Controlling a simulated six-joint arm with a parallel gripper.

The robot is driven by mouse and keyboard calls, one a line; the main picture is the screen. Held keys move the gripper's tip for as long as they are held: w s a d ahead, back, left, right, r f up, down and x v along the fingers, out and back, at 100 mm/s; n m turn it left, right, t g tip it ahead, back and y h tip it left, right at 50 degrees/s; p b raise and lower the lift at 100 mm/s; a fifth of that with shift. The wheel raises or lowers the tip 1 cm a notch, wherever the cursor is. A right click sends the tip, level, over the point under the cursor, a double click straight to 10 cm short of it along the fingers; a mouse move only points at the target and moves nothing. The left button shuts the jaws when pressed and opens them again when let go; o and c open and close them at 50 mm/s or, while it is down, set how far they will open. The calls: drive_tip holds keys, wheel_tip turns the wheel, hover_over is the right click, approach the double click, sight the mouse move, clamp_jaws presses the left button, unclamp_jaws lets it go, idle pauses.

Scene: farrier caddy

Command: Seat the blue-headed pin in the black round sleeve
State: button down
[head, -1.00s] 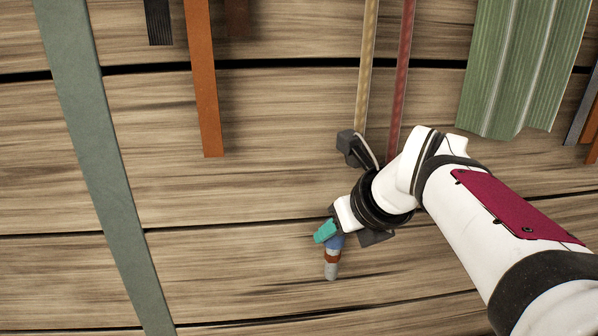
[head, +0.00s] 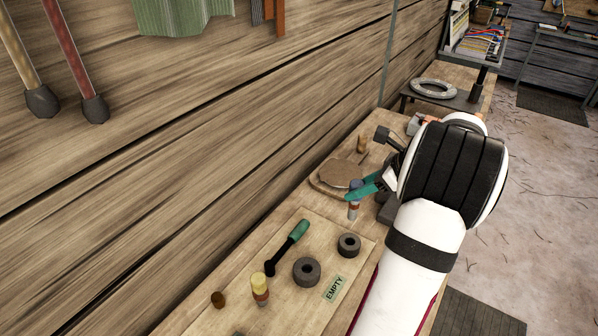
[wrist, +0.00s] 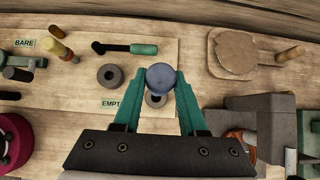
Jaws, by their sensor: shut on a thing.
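My gripper (head: 356,191) has teal fingers shut on the blue-headed pin (head: 354,207). The pin hangs roughly upright, with a grey and rust-brown lower part, above the bench. In the wrist view, the fingertips (wrist: 160,79) pinch it and its round blue head (wrist: 159,74) faces the camera. In the wrist view, the larger sleeve (wrist: 110,76) is clear, and the smaller sleeve (wrist: 155,100) is partly hidden behind the pin head.
A teal-handled tool (head: 290,246) and a yellow-headed pin (head: 260,287) are on the board beside the sleeves. The EMPTY label (head: 334,288) lies in front. A round brown pad (head: 340,173) lies behind the pin. Dark blocks (wrist: 262,115) stand right of my gripper in the wrist view.

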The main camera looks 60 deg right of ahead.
drive_tip(key=shift+s+d, duration=0.15)
drive_tip(key=shift+s, duration=0.15)
drive_tip(key=shift+f, duration=0.15)
drive_tip(key=shift+f, duration=2.4)
drive_tip(key=shift+f, duration=1.7)
drive_tip(key=shift+f, duration=2.1)
idle(0.4)
drive_tip(key=shift+c, duration=1.9)
unclamp_jaws()
